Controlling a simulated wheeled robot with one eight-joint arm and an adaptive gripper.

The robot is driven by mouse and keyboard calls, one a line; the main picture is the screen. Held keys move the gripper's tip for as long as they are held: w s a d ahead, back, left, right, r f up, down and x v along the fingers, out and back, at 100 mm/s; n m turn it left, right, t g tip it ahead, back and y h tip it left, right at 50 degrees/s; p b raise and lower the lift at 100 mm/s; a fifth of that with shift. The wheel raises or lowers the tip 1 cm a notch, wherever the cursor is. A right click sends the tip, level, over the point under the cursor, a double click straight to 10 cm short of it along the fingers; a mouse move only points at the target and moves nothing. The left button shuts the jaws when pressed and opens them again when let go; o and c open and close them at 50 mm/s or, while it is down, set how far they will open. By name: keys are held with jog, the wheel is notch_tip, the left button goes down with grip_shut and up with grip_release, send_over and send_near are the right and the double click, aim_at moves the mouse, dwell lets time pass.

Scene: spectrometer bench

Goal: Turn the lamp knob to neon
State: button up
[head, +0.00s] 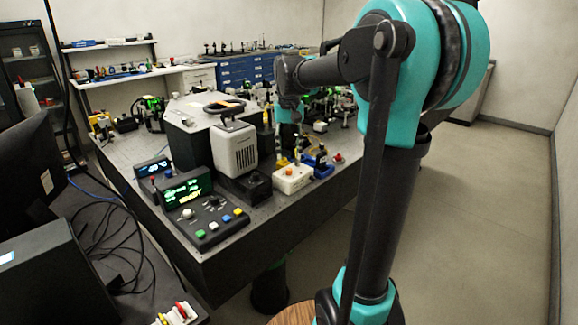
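My arm reaches over the dark optical bench (245,240) from the right. My gripper (285,155) hangs down near the middle of the bench, just behind a small white box (292,178) with small controls on top. Its fingers are small and dark against the clutter, so I cannot tell whether they are open or shut, or whether they touch anything. A control console (208,222) at the front has a pale round knob (187,213), several coloured buttons and a lit green and yellow display (187,190). I cannot read which control is the lamp knob, nor any neon label.
A grey vented housing (234,148) and a black cube (254,187) stand left of my gripper. A blue holder (320,165) is to its right. A second small display (152,167) and a monitor (30,165) are at left. The floor at right is clear.

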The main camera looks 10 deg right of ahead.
aim_at(289, 169)
jog(key=shift+f, duration=2.8)
jog(key=shift+c, duration=0.3)
grip_shut()
